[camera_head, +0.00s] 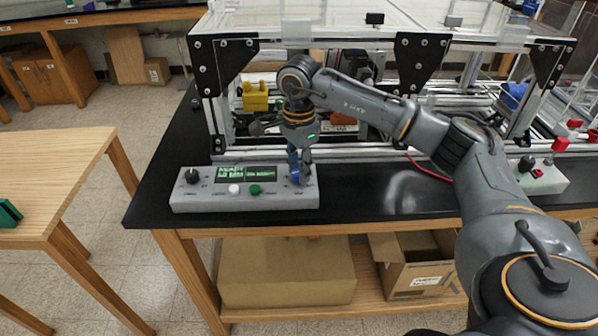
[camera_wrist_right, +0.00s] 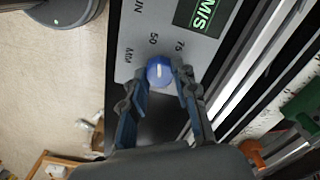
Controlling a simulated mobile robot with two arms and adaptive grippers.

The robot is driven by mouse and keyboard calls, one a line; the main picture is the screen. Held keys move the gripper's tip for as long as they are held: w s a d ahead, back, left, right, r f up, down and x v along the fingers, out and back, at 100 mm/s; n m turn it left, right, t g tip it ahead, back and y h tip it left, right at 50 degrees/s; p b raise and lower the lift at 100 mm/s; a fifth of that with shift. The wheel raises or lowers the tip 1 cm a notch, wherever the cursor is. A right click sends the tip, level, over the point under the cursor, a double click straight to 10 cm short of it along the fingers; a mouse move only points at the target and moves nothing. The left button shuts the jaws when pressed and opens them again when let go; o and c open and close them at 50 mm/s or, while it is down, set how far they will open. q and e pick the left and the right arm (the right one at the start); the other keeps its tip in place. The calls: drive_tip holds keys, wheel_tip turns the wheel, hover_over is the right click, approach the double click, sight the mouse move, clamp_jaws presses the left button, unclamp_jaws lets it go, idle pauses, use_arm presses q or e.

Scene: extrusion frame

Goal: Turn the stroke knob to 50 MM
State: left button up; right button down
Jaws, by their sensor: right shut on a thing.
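The grey control box (camera_head: 245,203) sits at the front left of the black bench, with a lit green display (camera_head: 246,173). The stroke knob (camera_wrist_right: 159,70) is blue with a white pointer line. In the right wrist view, the line runs nearly up and down, roughly in line with the printed 50 (camera_wrist_right: 153,38) above the knob; 75 (camera_wrist_right: 180,45) is to the upper right. My right gripper (camera_head: 301,178) points down at the box's right end, shut on the knob; it also shows in the wrist view (camera_wrist_right: 160,82), one finger at each side. In the head view it mostly hides the knob. My left gripper is not in view.
The box also carries a black knob (camera_head: 191,176), a white button (camera_head: 234,189) and a green button (camera_head: 255,190). The extrusion frame (camera_head: 216,115) stands close behind. A wooden table (camera_head: 60,180) is at left.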

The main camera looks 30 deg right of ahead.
drive_tip(key=shift+n+b, duration=0.4)
drive_tip(key=shift+n, duration=0.8)
drive_tip(key=c, duration=1)
unclamp_jaws()
drive_tip(key=shift+r, duration=0.1)
wheel_tip(320, 180, up, 12)
drive_tip(key=shift+f, duration=0.1)
